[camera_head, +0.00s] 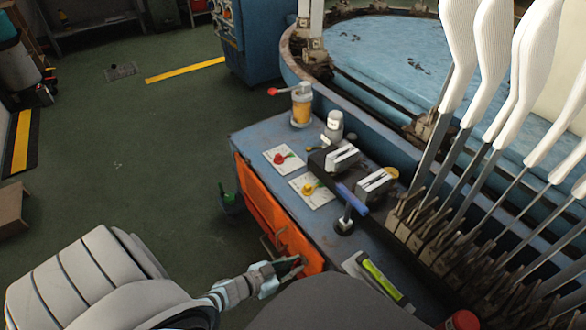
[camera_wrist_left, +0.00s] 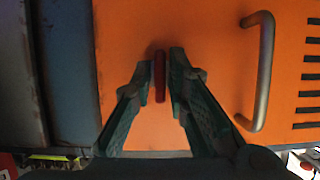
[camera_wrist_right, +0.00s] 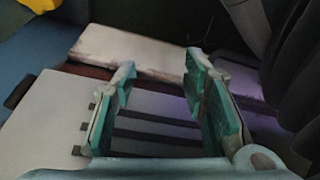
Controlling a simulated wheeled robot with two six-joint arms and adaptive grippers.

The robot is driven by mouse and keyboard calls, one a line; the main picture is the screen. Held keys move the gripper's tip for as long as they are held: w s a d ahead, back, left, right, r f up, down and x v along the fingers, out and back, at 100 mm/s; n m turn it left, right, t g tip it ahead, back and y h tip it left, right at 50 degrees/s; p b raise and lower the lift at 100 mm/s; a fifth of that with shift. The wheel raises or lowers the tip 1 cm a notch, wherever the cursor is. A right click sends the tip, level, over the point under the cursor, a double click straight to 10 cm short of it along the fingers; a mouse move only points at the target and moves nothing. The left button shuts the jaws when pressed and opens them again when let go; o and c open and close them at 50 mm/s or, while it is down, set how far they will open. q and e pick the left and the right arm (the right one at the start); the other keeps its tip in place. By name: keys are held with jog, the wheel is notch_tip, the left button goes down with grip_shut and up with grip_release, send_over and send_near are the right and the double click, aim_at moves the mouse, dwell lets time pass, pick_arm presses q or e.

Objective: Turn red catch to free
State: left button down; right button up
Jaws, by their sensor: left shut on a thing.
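The red catch (camera_wrist_left: 159,76) is a short bar on the orange panel (camera_wrist_left: 210,30) in the left wrist view. It stands upright in that picture, between the fingertips of my left gripper (camera_wrist_left: 162,72). My left gripper is shut on the catch. In the head view my left gripper (camera_head: 290,268) is at the lower end of the orange panel (camera_head: 262,207), and the catch is hidden there. My right gripper (camera_wrist_right: 160,72) shows only in its own wrist view, with its fingers wide apart and nothing between them.
A metal handle (camera_wrist_left: 262,70) stands out from the panel, right of the catch. The blue bench top (camera_head: 318,228) holds cards with red and yellow knobs, a jar and a blue-handled tool. White sock boards (camera_head: 478,60) rise at the right.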

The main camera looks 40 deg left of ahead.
dwell(0.3)
pick_arm(q)
jog(key=c, duration=1.7)
grip_release()
jog(key=v, duration=1.2)
jog(key=shift+a, duration=0.15)
jog(key=shift+f, duration=0.1)
